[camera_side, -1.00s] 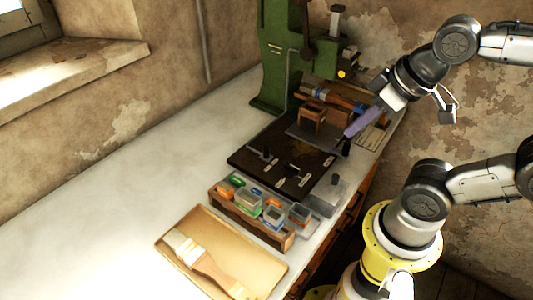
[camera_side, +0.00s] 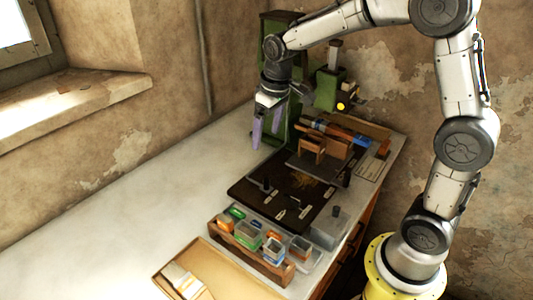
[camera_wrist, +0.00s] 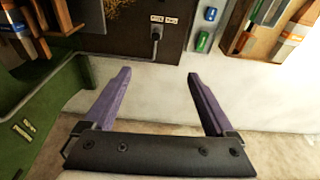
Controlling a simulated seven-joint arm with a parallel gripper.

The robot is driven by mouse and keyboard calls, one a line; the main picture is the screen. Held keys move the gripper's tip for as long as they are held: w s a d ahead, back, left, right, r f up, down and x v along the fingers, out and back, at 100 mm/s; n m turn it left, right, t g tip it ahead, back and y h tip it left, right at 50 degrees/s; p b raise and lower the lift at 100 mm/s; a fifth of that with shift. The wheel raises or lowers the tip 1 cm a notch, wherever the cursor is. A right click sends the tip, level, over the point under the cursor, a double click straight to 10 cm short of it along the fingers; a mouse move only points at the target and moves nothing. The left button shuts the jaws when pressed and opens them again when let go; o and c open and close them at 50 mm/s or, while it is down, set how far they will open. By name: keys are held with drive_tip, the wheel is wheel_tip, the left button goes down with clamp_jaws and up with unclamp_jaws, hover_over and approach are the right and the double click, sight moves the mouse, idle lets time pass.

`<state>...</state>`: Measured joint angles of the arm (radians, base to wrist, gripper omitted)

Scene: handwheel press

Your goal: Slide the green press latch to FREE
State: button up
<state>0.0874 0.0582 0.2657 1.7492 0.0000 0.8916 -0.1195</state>
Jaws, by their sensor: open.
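The green press (camera_side: 276,125) stands at the back of the bench, partly hidden behind my arm; its green side also shows at the left of the wrist view (camera_wrist: 35,120). A dark board (camera_side: 240,187) in front of it carries several small black levers. One black lever (camera_wrist: 156,33) with two small white labels beside it is near the board edge in the wrist view; it also shows in the side view (camera_side: 266,186). I cannot read the labels or tell which lever is the latch. My gripper (camera_side: 266,138) is open and empty, pointing down above the bench beside the board, apart from the lever.
A small wooden stand (camera_side: 311,150) sits towards the board's back. The white bench left of the board is clear.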

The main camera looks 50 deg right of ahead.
drive_tip(key=g, duration=0.1)
hover_over(266, 179)
wheel_tip(266, 179, down, 6)
drive_tip(key=shift+g, duration=0.5)
wheel_tip(266, 179, down, 12)
drive_tip(key=shift+f, duration=0.1)
